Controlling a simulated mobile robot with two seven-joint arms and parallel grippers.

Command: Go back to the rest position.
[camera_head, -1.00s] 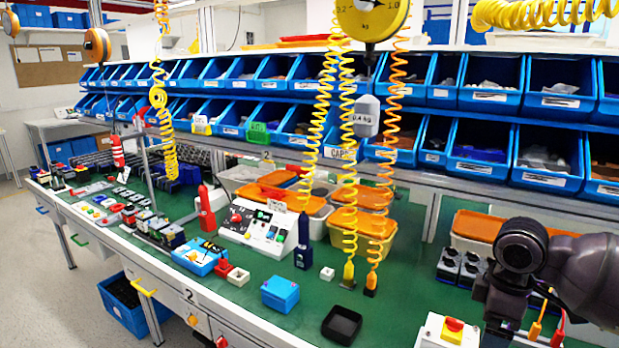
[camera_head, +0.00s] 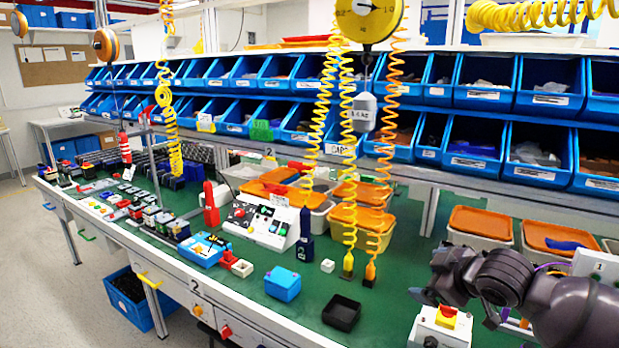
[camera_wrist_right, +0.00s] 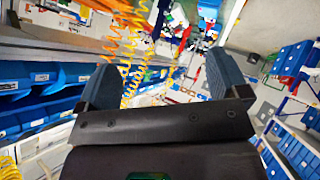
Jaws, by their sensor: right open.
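My right gripper (camera_head: 422,290) comes in from the right in the camera_head view and points left, above the bench's right part. In the right wrist view its two dark fingers (camera_wrist_right: 155,78) stand wide apart with nothing between them. The bench (camera_head: 228,278) lies below it, with a green top. A white box with a red and yellow button (camera_head: 440,326) stands just below the gripper in the picture. A sloped control panel with knobs (camera_head: 262,222) stands further left, apart from the gripper. My left gripper is not in view.
A black tray (camera_head: 341,313) and a blue box (camera_head: 282,284) lie on the bench. Coiled yellow cables (camera_head: 348,170) hang from above, left of the gripper. Orange-lidded bins (camera_head: 480,225) stand behind my arm. Rows of blue bins (camera_head: 474,147) line the back.

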